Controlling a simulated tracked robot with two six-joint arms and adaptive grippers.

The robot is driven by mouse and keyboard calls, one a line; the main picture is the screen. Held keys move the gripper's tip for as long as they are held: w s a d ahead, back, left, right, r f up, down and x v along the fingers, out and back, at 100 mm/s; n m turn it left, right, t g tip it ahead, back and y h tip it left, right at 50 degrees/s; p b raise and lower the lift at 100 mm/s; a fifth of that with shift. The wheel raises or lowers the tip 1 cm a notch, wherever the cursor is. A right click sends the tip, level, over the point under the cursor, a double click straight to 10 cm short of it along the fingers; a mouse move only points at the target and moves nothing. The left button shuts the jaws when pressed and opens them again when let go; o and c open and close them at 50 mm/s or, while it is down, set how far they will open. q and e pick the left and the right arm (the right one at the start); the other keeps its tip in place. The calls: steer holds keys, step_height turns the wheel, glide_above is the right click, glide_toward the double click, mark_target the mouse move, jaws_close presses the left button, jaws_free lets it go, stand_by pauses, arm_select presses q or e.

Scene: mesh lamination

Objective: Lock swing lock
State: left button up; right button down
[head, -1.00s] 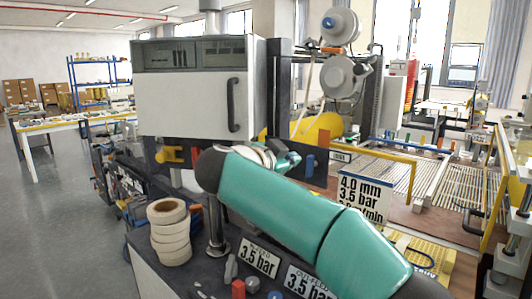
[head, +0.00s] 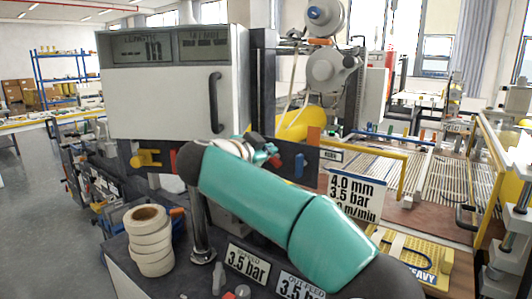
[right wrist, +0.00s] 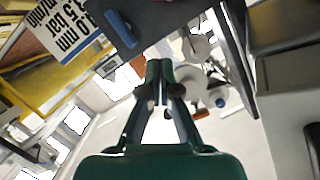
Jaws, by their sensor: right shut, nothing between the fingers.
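A dark plate (head: 328,167) stands just right of my right gripper in the head view. The blue lever also shows in the right wrist view (right wrist: 118,28). I cannot tell for certain which part is the swing lock. My right gripper (head: 272,158) is mostly hidden behind my teal arm in the head view, left of the blue lever and apart from it. In the right wrist view its fingers (right wrist: 160,72) are shut with nothing between them. My left gripper is out of view.
A white cabinet with a dark handle (head: 216,102) stands behind my arm. A yellow lever (head: 146,159) is at left. A stack of tape rolls (head: 149,240) stands on the dark top. A pressure sign (head: 354,195) and a yellow frame (head: 405,172) lie right.

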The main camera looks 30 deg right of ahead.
mark_target(272, 159)
steer(key=p+x, duration=0.3)
steer(key=x, duration=0.5)
steer(key=shift+d, duration=0.25)
steer(key=shift+w+a+f+p, duration=0.2)
steer(key=shift+w+f, duration=0.1)
steer(key=shift+f, duration=0.3)
steer(key=shift+w+a+f+p, duration=0.15)
steer(key=shift+w+a+f, duration=0.15)
steer(key=shift+f, duration=0.3)
steer(key=shift+w+f, duration=0.25)
steer(key=shift+f, duration=0.35)
steer(key=shift+a, duration=0.1)
